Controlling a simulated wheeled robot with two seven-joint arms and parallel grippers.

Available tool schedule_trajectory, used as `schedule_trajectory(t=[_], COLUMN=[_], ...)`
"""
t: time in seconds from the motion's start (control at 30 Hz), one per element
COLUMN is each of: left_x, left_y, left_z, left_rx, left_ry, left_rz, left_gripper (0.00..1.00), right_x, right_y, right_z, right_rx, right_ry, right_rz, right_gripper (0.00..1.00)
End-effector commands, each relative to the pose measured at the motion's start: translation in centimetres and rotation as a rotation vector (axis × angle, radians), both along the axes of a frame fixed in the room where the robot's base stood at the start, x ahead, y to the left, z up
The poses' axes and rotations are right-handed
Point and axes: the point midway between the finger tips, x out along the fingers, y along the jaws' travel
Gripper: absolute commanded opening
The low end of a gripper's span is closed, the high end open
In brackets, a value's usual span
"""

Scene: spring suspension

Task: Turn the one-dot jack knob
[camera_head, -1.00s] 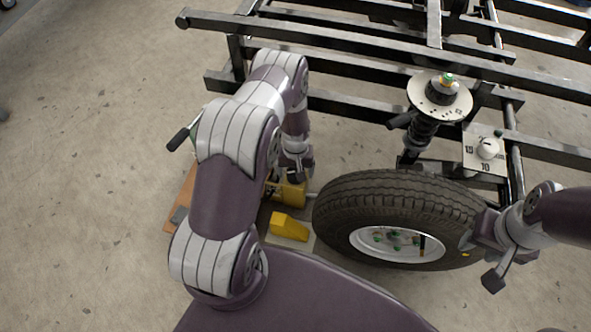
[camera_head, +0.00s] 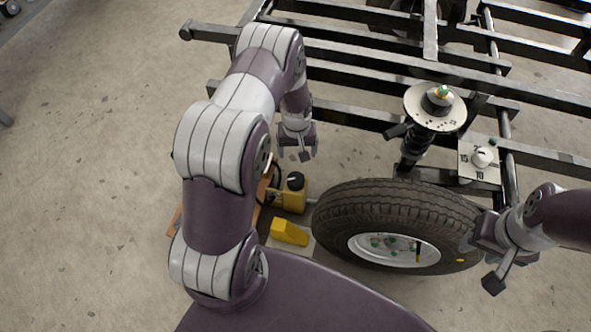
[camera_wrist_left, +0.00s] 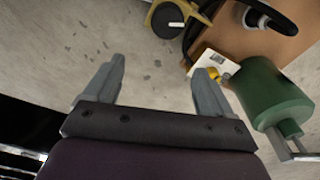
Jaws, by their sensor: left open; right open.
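A black jack knob (camera_head: 295,181) sits on a yellow jack block (camera_head: 292,198) left of the tire. The left wrist view shows a black knob (camera_wrist_left: 168,21) with a white line, on a yellow body at the top. No dot can be made out on it. My left gripper (camera_head: 293,155) is open and empty, above and a little beyond the knob in the head view. Its two fingers (camera_wrist_left: 160,66) are spread in the wrist view, apart from the knob. My right gripper (camera_head: 480,263) is open beside the tire's right side.
A tire (camera_head: 395,205) and a yellow wedge (camera_head: 290,232) lie near the jack. A black frame (camera_head: 360,52) and a round plate (camera_head: 418,112) are behind. The wrist view shows a green cylinder (camera_wrist_left: 268,92) and a small white card (camera_wrist_left: 208,60) at right.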

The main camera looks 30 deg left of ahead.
Motion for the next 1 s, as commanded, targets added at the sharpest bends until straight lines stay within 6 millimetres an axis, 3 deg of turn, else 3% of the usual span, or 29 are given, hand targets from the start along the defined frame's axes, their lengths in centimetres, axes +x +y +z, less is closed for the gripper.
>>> schedule_trajectory(t=[0.03,0.07,0.13,0.23,0.5,0.7,1.0], left_x=[0.1,-0.1,-1.1,-1.8,-1.9,-1.8,-1.8], left_y=[0.1,0.0,-0.2,-0.3,-0.3,-0.3,-0.3], left_z=[-2.2,-1.9,-0.3,-0.9,-7.9,-11.8,-12.8], left_rx=[-0.003,-0.009,-0.022,-0.028,-0.028,-0.028,-0.028], left_ry=[-0.010,-0.005,0.034,0.068,0.069,0.068,0.067], left_rz=[0.070,0.132,0.278,0.372,0.376,0.375,0.374], left_gripper=[0.84,0.84,0.84,0.84,0.84,0.84,0.84], right_x=[-0.1,-0.1,-0.1,0.0,0.0,0.0,0.0], right_y=[0.0,0.0,0.0,0.0,0.0,0.0,0.0], right_z=[-4.2,-4.8,-4.1,-4.1,-9.0,-11.7,-12.2], right_rx=[0.000,0.000,0.000,0.000,0.000,0.000,0.000], right_ry=[0.002,0.003,0.003,0.000,0.001,0.001,0.001], right_rz=[0.000,0.000,0.000,0.000,0.000,0.000,0.000], right_gripper=[0.43,0.43,0.43,0.43,0.43,0.43,0.43])
